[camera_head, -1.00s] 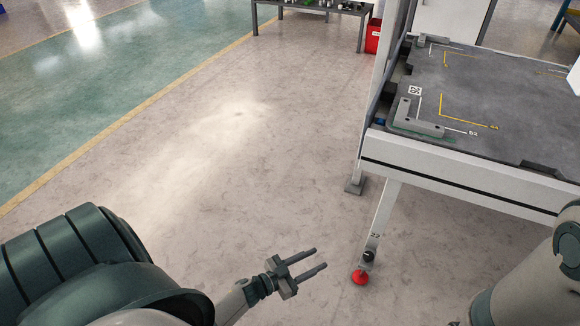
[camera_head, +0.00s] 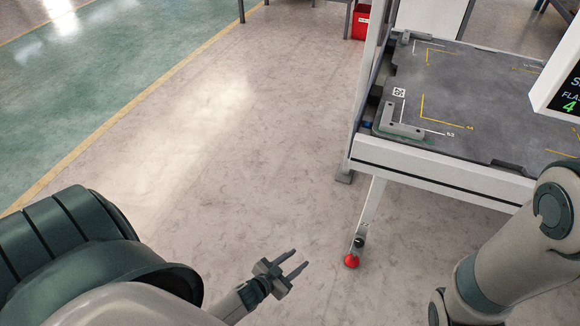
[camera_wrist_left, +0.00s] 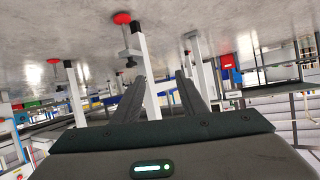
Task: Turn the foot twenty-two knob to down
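The table leg (camera_head: 368,208) nearest me ends in a black knob (camera_head: 359,242) above a red foot (camera_head: 351,261) on the floor. Its number is too small to read now. My left gripper (camera_head: 301,260) is open and empty, low over the floor, to the left of the red foot and apart from it. In the left wrist view the open fingers (camera_wrist_left: 163,88) point toward a white leg with a black knob (camera_wrist_left: 131,54) and a red foot (camera_wrist_left: 122,18), seen upside down. My right arm shows at the right; its gripper is out of view.
The grey table top (camera_head: 470,85) with a bracket (camera_head: 400,125) stands above the leg at the right. A screen (camera_head: 568,95) hangs over its right side. A red bin (camera_head: 361,22) stands at the back. The floor left of the leg is clear.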

